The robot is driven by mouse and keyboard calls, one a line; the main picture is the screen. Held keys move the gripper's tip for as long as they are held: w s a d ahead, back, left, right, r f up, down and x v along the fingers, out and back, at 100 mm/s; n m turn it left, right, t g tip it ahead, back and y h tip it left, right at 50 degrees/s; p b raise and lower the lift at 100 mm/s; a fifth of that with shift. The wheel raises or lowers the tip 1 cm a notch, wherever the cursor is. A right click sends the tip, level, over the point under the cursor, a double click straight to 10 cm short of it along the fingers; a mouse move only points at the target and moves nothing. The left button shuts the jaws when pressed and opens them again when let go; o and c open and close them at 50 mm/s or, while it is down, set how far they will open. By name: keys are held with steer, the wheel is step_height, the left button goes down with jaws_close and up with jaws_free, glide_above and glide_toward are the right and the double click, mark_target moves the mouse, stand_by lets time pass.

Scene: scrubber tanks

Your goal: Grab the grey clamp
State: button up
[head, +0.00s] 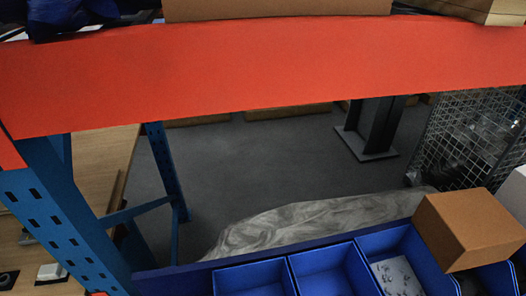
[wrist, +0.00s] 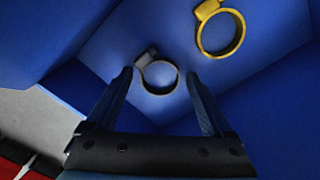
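The grey clamp (wrist: 145,63) is a dark ring with a small block at its upper left. It lies on the blue floor of a bin in the wrist view. My gripper (wrist: 160,78) is open, with one finger to the left of the clamp and one to its right. The clamp shows between the fingertips; I cannot tell how far above it the fingers are. A yellow clamp (wrist: 240,38) lies in the same blue space, up and to the right of the grey one. The head view shows neither clamp nor my gripper.
In the head view, blue bins (head: 322,262) stand in a row at the lower right, with a cardboard box (head: 467,228) over some of them. An orange shelf beam (head: 230,72) crosses above. Blue bin walls (wrist: 40,40) surround the gripper closely in the wrist view.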

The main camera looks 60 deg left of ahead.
steer(key=c, duration=1.1)
steer(key=shift+r, duration=0.1)
